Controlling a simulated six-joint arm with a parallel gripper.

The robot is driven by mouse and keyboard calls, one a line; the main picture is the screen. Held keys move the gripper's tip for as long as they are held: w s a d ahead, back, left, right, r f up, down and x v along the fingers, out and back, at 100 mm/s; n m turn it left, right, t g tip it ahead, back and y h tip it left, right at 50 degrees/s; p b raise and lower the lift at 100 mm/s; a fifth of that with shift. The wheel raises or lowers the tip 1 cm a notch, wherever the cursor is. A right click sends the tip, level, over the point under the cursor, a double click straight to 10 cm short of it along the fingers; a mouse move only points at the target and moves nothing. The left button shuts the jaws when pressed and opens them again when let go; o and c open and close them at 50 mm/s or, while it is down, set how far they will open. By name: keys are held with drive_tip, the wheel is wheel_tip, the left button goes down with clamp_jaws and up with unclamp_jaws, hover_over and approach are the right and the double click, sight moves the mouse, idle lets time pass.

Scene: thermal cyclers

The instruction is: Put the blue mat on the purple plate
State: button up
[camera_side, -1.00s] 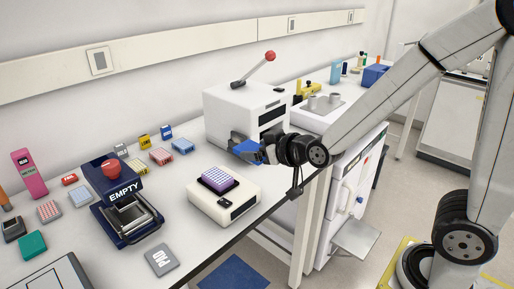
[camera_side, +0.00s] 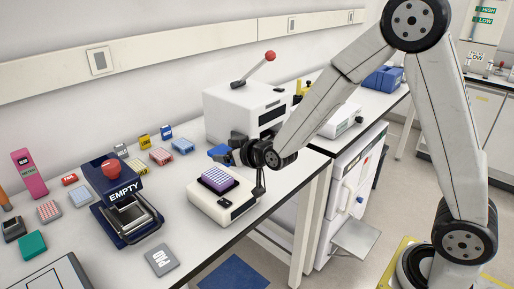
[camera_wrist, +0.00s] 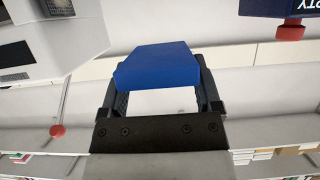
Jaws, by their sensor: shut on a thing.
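The blue mat (camera_wrist: 157,66) is held between the two fingers of my gripper (camera_wrist: 158,95) in the wrist view. In the side view the blue mat (camera_side: 221,153) shows at the left of my gripper (camera_side: 232,149), partly hidden by it. My gripper is shut on the mat and held above the bench, just behind the purple plate. The purple plate (camera_side: 218,180), with a pale dotted top, sits on a white block device (camera_side: 225,207) near the bench's front edge. The mat and the plate look apart.
A white machine with a red-knobbed lever (camera_side: 240,106) stands close behind my gripper. A dark blue device marked EMPTY (camera_side: 122,200) stands to the left. A grey pad (camera_side: 162,259) lies in front. Several small coloured blocks and boxes lie at the back left.

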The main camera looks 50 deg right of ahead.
hover_over(221, 178)
drive_tip(key=shift+s+f, duration=0.15)
drive_tip(key=shift+f, duration=0.95)
drive_tip(key=shift+s+f, duration=0.1)
drive_tip(key=shift+f, duration=0.95)
drive_tip(key=shift+w+f, duration=0.1)
drive_tip(key=shift+w+f, duration=0.1)
drive_tip(key=shift+f, duration=1.6)
drive_tip(key=shift+f, duration=0.1)
drive_tip(key=o, duration=1)
drive_tip(key=shift+o, duration=0.2)
